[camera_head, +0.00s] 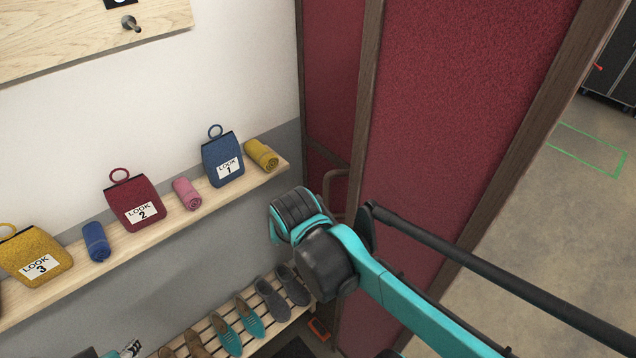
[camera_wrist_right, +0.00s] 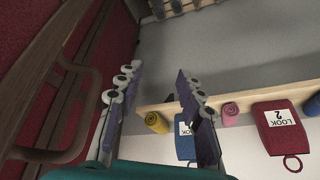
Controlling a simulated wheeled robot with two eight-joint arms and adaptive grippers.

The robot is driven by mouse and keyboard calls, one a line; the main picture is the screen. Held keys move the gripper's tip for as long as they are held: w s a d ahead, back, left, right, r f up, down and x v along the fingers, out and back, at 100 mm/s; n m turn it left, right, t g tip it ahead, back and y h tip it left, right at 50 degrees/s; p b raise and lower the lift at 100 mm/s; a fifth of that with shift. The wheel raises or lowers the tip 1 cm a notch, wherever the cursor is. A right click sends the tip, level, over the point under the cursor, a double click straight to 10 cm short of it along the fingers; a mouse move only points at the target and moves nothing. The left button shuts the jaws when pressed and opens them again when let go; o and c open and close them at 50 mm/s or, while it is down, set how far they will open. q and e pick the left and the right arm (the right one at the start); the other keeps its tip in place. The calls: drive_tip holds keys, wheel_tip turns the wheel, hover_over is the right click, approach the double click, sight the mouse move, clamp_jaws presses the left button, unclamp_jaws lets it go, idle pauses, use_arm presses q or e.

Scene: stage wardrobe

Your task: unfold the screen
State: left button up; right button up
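The folding screen has dark red panels in brown wooden frames; a wide panel (camera_head: 455,100) fills the middle right of the head view, with a narrower panel (camera_head: 333,70) left of it. A brown curved handle (camera_head: 331,180) is on the screen, partly hidden by my right arm. In the right wrist view the handle (camera_wrist_right: 92,110) is left of my right gripper (camera_wrist_right: 158,75), outside its fingers. That gripper is open, with nothing between its fingers; the wrist hides the fingers in the head view. A small part of my left gripper (camera_head: 130,348) seems to show at the bottom left.
A wall shelf (camera_head: 60,290) left of the screen holds labelled pouches, including a blue one (camera_head: 222,158), and rolled cloths. Below it, a slatted rack (camera_head: 262,335) holds shoes. Open floor (camera_head: 545,215) with a green outline lies right of the screen.

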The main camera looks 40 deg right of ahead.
sight(324, 190)
drive_tip(key=w+d+r+m+g+h+p, duration=0.1)
drive_tip(key=w+d+r+m+g+p, duration=0.25)
drive_tip(key=d+m, duration=0.25)
drive_tip(key=w+d+r+m+g+h+p, duration=0.2)
drive_tip(key=w+d+r+m+p, duration=0.1)
drive_tip(key=d+m+p, duration=0.3)
drive_tip(key=shift+m+t, duration=0.25)
drive_tip(key=shift+m, duration=0.05)
drive_tip(key=b+x, duration=0.2)
drive_tip(key=x, duration=0.4)
drive_tip(key=shift+s+d+f, duration=0.15)
drive_tip(key=shift+d+f, duration=0.15)
drive_tip(key=shift+d, duration=0.05)
drive_tip(key=shift+d+f, duration=0.2)
drive_tip(key=shift+f, duration=0.25)
use_arm(q)
wheel_tip(324, 190, up, 9)
drive_tip(key=shift+d+r, duration=0.2)
drive_tip(key=shift+d, duration=0.1)
use_arm(e)
clamp_jaws()
